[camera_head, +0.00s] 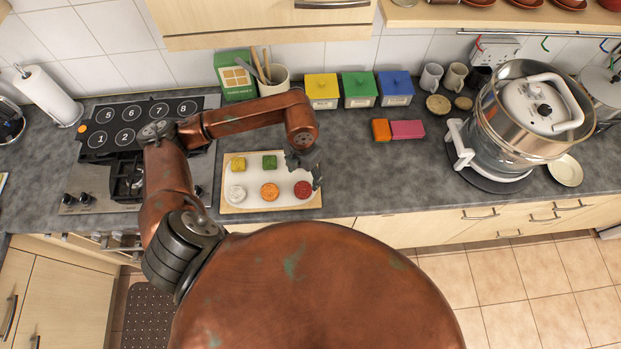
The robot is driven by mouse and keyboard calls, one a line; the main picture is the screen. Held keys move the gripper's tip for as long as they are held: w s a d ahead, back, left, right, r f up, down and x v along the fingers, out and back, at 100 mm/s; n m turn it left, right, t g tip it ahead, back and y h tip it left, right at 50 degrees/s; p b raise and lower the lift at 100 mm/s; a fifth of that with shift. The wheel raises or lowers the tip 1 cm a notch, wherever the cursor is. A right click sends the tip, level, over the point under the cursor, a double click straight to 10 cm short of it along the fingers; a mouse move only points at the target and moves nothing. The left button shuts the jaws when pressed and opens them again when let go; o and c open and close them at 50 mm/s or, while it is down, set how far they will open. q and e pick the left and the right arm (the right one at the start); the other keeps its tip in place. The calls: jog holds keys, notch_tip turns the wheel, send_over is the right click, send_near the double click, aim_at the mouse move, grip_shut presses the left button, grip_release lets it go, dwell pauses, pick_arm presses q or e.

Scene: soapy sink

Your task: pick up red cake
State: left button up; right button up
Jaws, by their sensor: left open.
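The red cake (303,190) is a small round piece on the right end of a white tray (250,199). The tray sits on a wooden board near the counter's front edge. My left gripper (303,168) is open, just behind the red cake in the picture and over the tray's right end. I cannot tell its exact height above the cake. The gripper's fingers are dark and partly hidden by my arm. My right gripper is not in view.
The tray also holds an orange cake (269,191), a white cake (236,193), a yellow cake (237,163) and a green cake (269,162). A hob (136,150) is left.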

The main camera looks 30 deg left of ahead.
aim_at(303, 188)
pick_arm(q)
jog(key=shift+s+f, duration=0.1)
jog(key=shift+f, duration=0.35)
jog(key=shift+s+d+f+p, duration=0.15)
jog(key=shift+f+p, duration=0.1)
jog(key=shift+f, duration=0.35)
jog(key=shift+s+a+f+p, duration=0.15)
jog(key=shift+f+p, duration=0.1)
jog(key=shift+f, duration=0.3)
notch_tip(303, 188, down, 4)
jog(key=shift+s+r+p, duration=0.1)
jog(key=shift+r+p, duration=0.15)
jog(key=shift+p, duration=0.25)
jog(key=shift+f, duration=0.4)
jog(key=c, duration=1.3)
jog(key=shift+o, duration=0.2)
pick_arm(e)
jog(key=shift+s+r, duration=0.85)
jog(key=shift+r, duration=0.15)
